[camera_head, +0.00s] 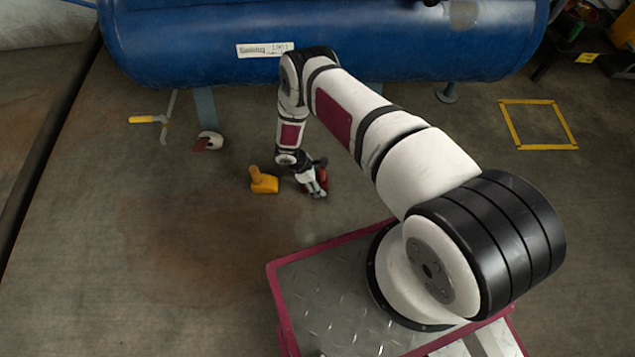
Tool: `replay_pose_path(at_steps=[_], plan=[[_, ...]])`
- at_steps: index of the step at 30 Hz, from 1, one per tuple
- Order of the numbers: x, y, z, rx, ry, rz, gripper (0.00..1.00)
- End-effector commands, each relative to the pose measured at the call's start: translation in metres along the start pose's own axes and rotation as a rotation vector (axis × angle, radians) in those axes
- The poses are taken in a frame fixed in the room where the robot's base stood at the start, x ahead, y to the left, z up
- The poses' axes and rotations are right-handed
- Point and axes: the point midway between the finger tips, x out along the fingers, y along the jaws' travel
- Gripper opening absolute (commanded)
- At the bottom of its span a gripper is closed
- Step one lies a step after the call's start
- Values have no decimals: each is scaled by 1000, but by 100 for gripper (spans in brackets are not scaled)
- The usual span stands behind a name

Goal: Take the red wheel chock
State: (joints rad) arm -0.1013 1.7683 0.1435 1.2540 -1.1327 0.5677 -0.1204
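A red object (323,178), which looks like the red wheel chock, is on the floor in the head view, left of centre. My gripper (314,190) points down right at it and covers much of it, so its full shape is hidden. The gripper fingers look light grey and overlap the red surface. I cannot tell whether they touch it or are closed on it.
A yellow chock-like block (264,182) lies close left of my gripper. A blue tank (180,45) on legs stands behind. A yellow-handled tool (150,119) lies farther left. A yellow floor square (540,146) is at right. Floor at left front is clear.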

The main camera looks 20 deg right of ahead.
Motion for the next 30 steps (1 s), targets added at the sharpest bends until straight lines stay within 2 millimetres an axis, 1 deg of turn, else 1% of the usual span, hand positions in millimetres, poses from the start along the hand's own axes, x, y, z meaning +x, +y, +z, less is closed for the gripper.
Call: replay_pose_path(at_steps=[5,6,8,9,11,12,15,23,26,30], plan=[[0,1,0,0,0,1,70],[0,1,0,0,0,1,68],[0,1,0,0,0,1,54],[0,1,0,0,0,1,45],[0,1,0,0,0,1,31],[0,1,0,0,0,1,22],[-1,1,0,1,0,1,3],[-1,1,1,0,0,1,3],[-4,1,2,0,-1,2,3],[-13,1,6,0,-1,1,3]])
